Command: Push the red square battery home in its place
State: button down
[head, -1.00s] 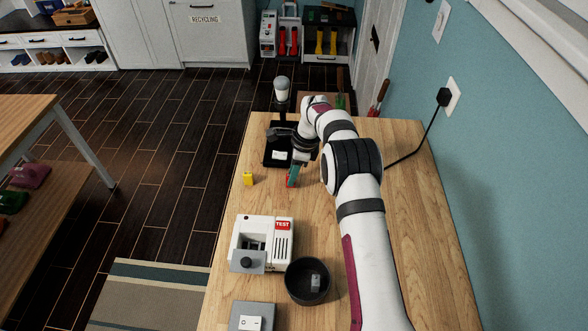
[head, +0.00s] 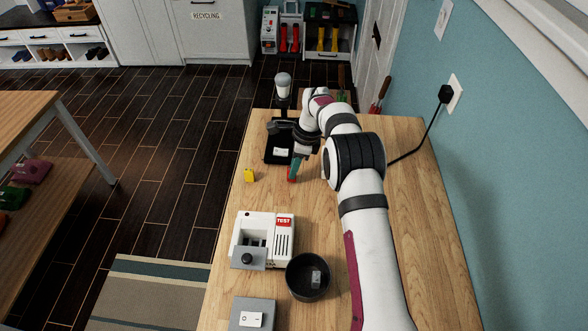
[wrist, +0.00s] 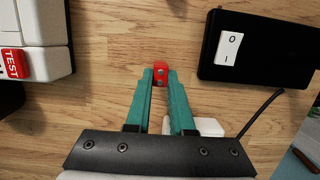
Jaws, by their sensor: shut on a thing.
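The red square battery (wrist: 160,72) is between the tips of my gripper's teal fingers in the wrist view. My gripper (wrist: 160,80) is shut on it, over the wooden table. In the head view my gripper (head: 293,170) is beyond the white tester, with the red battery (head: 291,180) small and partly hidden at its tips. The white tester (head: 281,222) has a red TEST label, an open recess and a grey plate with a black knob at its front. Its edge and label also show at the left of the wrist view (wrist: 38,18). I cannot tell whether the battery touches the table.
A yellow block (head: 249,175) stands left of my gripper. A black bowl (head: 290,290) with a grey piece in it is beside the tester. A grey switch box (head: 242,326) is at the front, and a black lamp base with a switch (head: 270,157) is behind.

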jog(key=shift+a+v, duration=0.2)
jog(key=shift+v, duration=0.6)
jog(key=shift+a+v, duration=0.15)
jog(key=shift+v, duration=0.6)
jog(key=shift+a+v, duration=0.2)
jog(key=shift+v, duration=0.6)
jog(key=shift+a+r, duration=0.1)
jog(key=s+a+r+n+g+h, duration=0.15)
jog(key=s+a+n, duration=0.25)
jog(key=s+n, duration=0.55)
jog(key=s+a+r+n+g+h, duration=0.1)
jog(key=s+a+r+n, duration=0.25)
jog(key=s+n, duration=0.65)
jog(key=shift+m, duration=0.75)
jog(key=shift+w+x, duration=0.2)
jog(key=shift+x, duration=2.45)
jog(key=shift+f, duration=0.3)
jog(key=shift+f, duration=0.7)
jog(key=shift+w+x, duration=0.15)
jog(key=shift+x, duration=0.5)
jog(key=shift+w+x, duration=0.15)
jog(key=shift+x, duration=0.5)
